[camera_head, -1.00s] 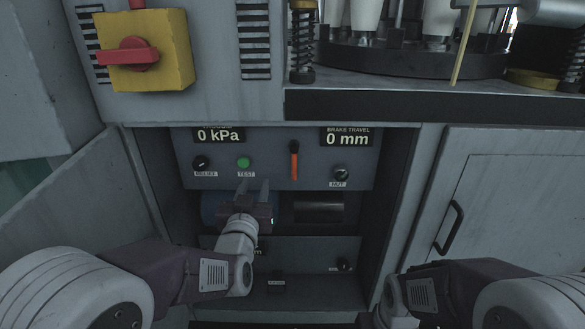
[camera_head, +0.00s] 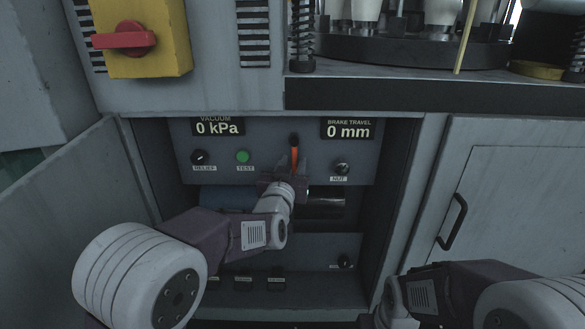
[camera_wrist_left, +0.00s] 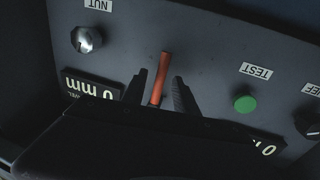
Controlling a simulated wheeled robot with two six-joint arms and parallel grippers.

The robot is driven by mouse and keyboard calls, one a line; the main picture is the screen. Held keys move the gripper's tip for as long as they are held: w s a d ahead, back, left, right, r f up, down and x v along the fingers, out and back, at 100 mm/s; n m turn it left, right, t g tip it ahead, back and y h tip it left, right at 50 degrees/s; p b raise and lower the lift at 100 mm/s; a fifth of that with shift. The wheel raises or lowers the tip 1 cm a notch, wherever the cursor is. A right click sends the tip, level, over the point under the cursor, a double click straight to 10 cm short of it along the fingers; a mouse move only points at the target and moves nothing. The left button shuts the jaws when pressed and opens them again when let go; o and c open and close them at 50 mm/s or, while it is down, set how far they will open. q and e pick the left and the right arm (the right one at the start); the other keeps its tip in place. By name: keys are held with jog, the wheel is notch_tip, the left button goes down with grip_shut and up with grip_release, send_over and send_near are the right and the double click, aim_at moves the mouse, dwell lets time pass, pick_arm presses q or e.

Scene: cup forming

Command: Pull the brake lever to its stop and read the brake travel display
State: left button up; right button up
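The orange brake lever (camera_head: 294,158) hangs down from a dark pivot on the recessed grey panel. The brake travel display (camera_head: 348,130) above and right of it reads 0 mm. My left gripper (camera_head: 291,172) is at the lever's lower part. In the left wrist view the lever (camera_wrist_left: 158,80) stands between the two dark fingers of my left gripper (camera_wrist_left: 160,92), with gaps visible on both sides, so the gripper is open around it. My right arm shows at the lower right of the head view, but its gripper is not visible.
The panel also holds a vacuum display (camera_head: 218,127) reading 0 kPa, a relief knob (camera_head: 199,157), a green test button (camera_head: 242,156) and a nut (camera_head: 341,168). A cabinet door handle (camera_head: 451,221) is at right. An open door (camera_head: 75,215) stands at left.

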pick_arm(q)
grip_shut()
dwell(1.4)
